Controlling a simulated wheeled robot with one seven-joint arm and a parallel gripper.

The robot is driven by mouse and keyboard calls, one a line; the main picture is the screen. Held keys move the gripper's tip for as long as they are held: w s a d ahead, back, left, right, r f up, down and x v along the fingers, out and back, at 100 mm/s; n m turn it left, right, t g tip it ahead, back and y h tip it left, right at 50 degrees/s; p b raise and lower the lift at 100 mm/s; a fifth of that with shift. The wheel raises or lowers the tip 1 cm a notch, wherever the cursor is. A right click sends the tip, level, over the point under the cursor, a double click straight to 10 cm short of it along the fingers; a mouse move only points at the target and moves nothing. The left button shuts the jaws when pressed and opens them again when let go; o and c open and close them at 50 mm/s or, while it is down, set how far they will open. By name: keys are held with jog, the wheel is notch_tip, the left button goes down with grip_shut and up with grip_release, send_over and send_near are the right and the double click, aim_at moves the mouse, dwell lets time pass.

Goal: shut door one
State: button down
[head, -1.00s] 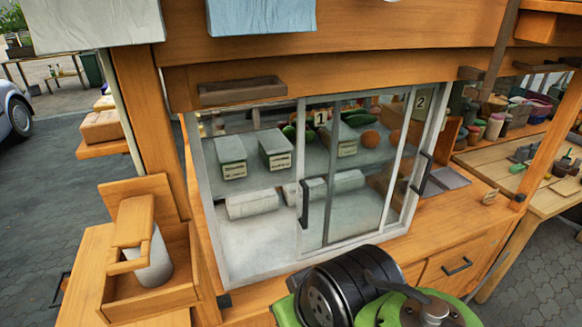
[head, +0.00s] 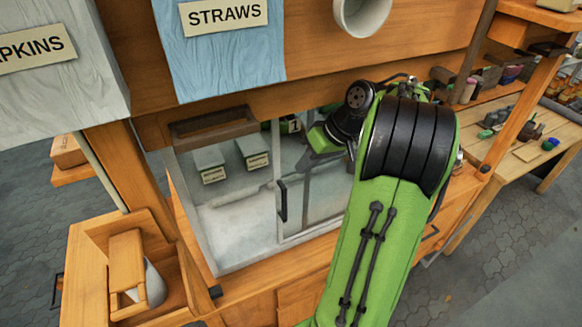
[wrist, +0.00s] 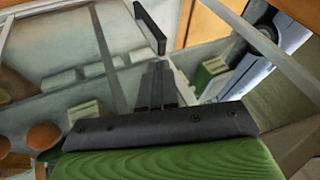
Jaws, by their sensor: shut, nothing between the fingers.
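Door one (head: 318,200) is a glass sliding panel of the display case, with a "1" label (head: 295,126) and a pale frame. Its black bar handle (head: 283,200) is at its left edge and shows near the top in the wrist view (wrist: 148,27). The case front to the left of that edge looks open, with boxes visible inside. My gripper (head: 304,160) is in front of door one, right of the handle. In the wrist view its dark fingers (wrist: 155,84) are together and empty, apart from the handle. My arm hides door two and its handle.
A wooden box with a canister (head: 155,285) stands at the left. A STRAWS box (head: 220,45), a napkin box (head: 55,60) and a white cup (head: 362,14) are above the case. A wooden counter runs below it; a side table (head: 520,130) is at right.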

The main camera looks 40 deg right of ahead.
jog(key=s+d+t+p, duration=0.1)
jog(key=s+d+p, duration=0.1)
jog(key=s+d, duration=0.35)
jog(key=w+a+f+b, duration=0.3)
jog(key=w+a+f, duration=0.3)
jog(key=w+f, duration=0.1)
jog(key=shift+w+f+y, duration=0.3)
jog(key=shift+f, duration=0.35)
jog(key=shift+a, duration=0.1)
jog(key=w+a+b, duration=0.2)
jog(key=w+a, duration=0.1)
jog(key=a, duration=0.7)
jog(key=w+a+b, duration=0.3)
jog(key=a, duration=0.7)
jog(key=shift+a, duration=0.2)
